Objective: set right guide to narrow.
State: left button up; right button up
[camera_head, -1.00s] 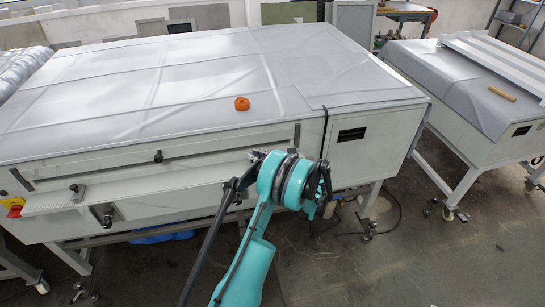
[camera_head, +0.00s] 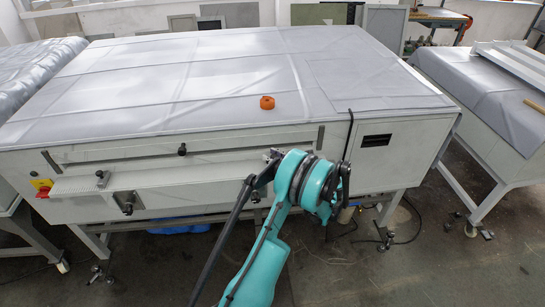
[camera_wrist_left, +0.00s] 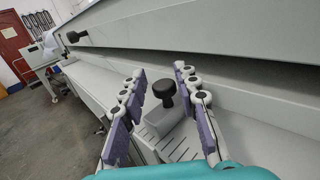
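The right guide (camera_wrist_left: 172,128) is a grey block with a black knob (camera_wrist_left: 164,90) on top, seen in the left wrist view on the feed tray of the plate processor (camera_head: 400,142). In the head view my left arm and gripper hide it. My left gripper (camera_wrist_left: 160,73) is open, with its purple-padded fingers on either side of the knob. I see no clear contact with the knob. In the head view the left gripper (camera_head: 262,180) is at the tray's right end. The left guide's black knob (camera_head: 101,175) stands near the tray's left end. My right gripper is out of view.
An orange round object (camera_head: 267,102) lies on the processor's grey cover. Another covered table (camera_head: 485,95) stands at the right. The floor in front is open.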

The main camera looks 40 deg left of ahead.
pick_arm(q)
jog(key=d, duration=1.1)
jog(key=shift+w+d, duration=0.25)
jog(key=shift+w, duration=0.15)
jog(key=shift+r, duration=0.1)
